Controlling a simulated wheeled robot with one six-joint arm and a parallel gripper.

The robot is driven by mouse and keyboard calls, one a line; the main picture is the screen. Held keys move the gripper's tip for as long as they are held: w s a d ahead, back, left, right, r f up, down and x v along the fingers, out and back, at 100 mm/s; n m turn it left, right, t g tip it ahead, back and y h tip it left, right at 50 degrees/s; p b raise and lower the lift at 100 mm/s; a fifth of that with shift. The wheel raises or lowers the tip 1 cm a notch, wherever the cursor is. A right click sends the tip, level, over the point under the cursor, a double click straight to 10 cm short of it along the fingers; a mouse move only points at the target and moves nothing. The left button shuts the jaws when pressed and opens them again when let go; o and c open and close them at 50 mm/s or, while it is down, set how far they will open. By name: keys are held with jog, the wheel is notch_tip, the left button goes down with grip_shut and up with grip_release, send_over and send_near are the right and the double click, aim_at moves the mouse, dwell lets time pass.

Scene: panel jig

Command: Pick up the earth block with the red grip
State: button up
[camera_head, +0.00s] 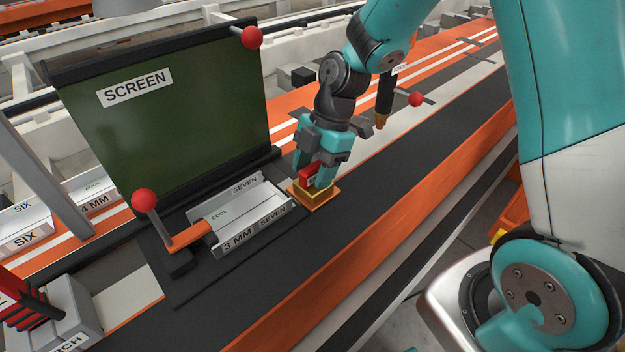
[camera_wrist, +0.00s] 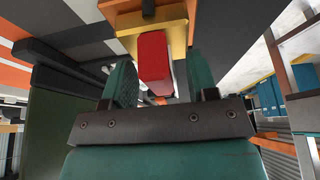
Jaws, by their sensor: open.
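The earth block (camera_head: 318,196) is a brass-coloured block with a red grip (camera_head: 306,174) standing on top. It sits on the dark strip of the bench, just right of the labelled metal panels. My gripper (camera_head: 321,182) is low over it, pointing down. In the wrist view the red grip (camera_wrist: 153,58) shows between my two teal fingers (camera_wrist: 152,82), with the brass block (camera_wrist: 124,22) beyond. The fingers are open, one on each side of the grip. I cannot tell whether either finger touches it.
A dark green screen (camera_head: 170,110) with red ball knobs stands left of my gripper. Metal panels marked SEVEN (camera_head: 250,212) and an orange-handled clamp (camera_head: 190,236) lie beside the block. A torch (camera_head: 384,98) hangs behind. The dark strip in front is clear.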

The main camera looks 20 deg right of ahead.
jog(key=shift+c, duration=0.4)
grip_shut()
jog(key=shift+r, duration=0.15)
